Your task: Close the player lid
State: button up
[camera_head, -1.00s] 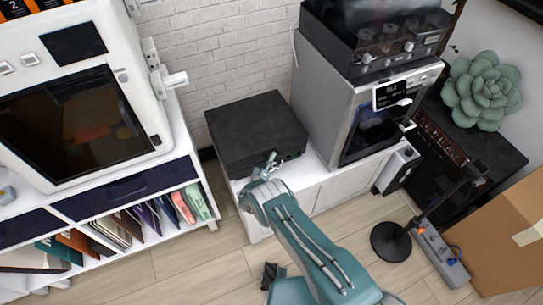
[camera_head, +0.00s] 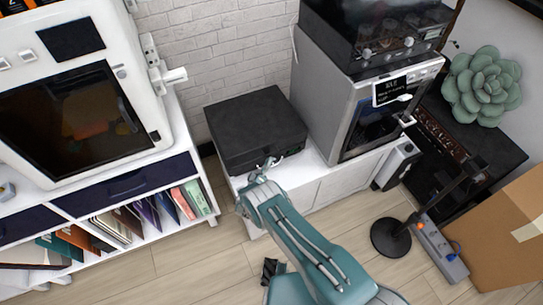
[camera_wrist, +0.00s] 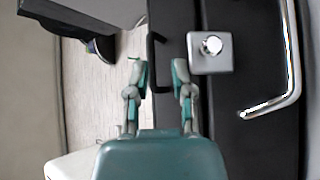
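The player (camera_head: 255,125) is a black box with a broad flat top, on a low white cabinet against the brick wall. I cannot tell from the head view whether its lid is fully down. My gripper (camera_head: 268,163) is at the player's front side, near the lower front edge. In the wrist view my gripper (camera_wrist: 161,75) is open, with its two fingers apart and nothing clearly held. A dark surface (camera_wrist: 245,140) with a silver square piece and round knob (camera_wrist: 211,46) lies to the right of the fingers. Contact cannot be told.
A grey machine (camera_head: 335,95) stands close on the player's right. A white shelf unit (camera_head: 140,215) with books and a large white machine (camera_head: 85,95) is at left. A black stand (camera_head: 392,238), power strip (camera_head: 440,250) and cardboard box (camera_head: 505,240) are at right.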

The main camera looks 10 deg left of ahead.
jog(key=v, duration=0.9)
